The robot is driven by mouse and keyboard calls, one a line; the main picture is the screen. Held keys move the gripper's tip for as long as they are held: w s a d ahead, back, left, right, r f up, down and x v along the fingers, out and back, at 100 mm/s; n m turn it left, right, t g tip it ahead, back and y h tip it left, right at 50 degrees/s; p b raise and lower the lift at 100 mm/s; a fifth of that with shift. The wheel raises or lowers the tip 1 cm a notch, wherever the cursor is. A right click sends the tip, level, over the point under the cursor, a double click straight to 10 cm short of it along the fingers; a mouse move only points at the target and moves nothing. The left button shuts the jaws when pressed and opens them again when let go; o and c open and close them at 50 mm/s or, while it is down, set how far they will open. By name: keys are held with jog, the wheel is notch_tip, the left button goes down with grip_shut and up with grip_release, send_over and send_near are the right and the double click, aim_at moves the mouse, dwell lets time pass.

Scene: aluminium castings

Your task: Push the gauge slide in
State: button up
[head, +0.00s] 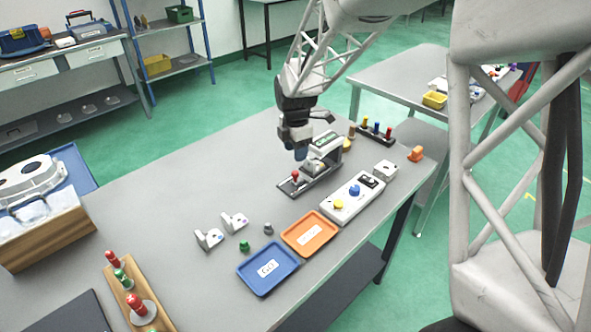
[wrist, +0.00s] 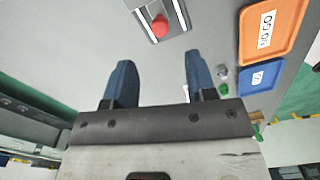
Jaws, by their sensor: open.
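The gauge (head: 313,178) is a grey metal rail with a taller block at its far end. Its slide carries a red knob (head: 295,175) at the near-left end of the rail. In the wrist view the red knob (wrist: 160,25) and part of the rail show beyond my fingertips. My gripper (head: 300,153) is above the table by the gauge and partly covers it in the head view. In the wrist view my two blue fingers (wrist: 158,58) are apart, with only bare table between them. I cannot tell their exact height above the table.
An orange tray (head: 310,250) and a blue tray (head: 268,268) lie near the front edge. A white button box (head: 345,212) stands right of the gauge. Two white brackets (head: 208,239) stand to the left. The table left of the gauge is clear.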

aim_at(296, 172)
jog(key=shift+f, duration=3.95)
grip_shut()
